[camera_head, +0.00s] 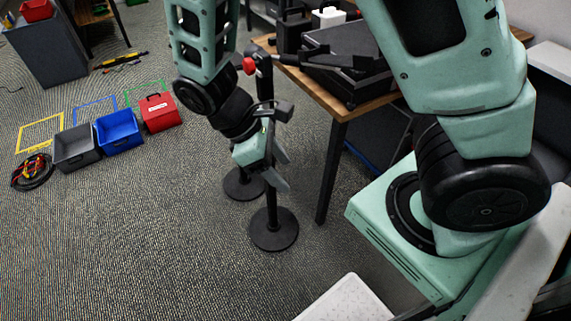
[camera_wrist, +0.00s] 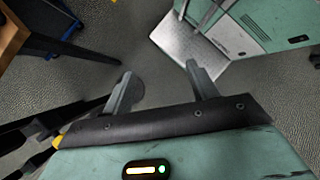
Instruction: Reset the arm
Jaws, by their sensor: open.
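My arm is folded, with its upper links at the top of the head view. My gripper (camera_head: 278,170) hangs at the middle of the head view, pointing down and to the right, above the carpet and in front of a black stand. In the wrist view my gripper (camera_wrist: 158,80) shows two grey fingers spread apart with nothing between them. A coil of cables (camera_head: 32,172) lies on the floor at the far left of the head view, well away from my gripper.
A grey bin (camera_head: 75,160), a blue bin (camera_head: 120,143) and a red box (camera_head: 160,112) stand in a row at left. Round black stand bases (camera_head: 273,240) sit below my gripper. A wooden table (camera_head: 335,101) stands close at right. The carpet at lower left is clear.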

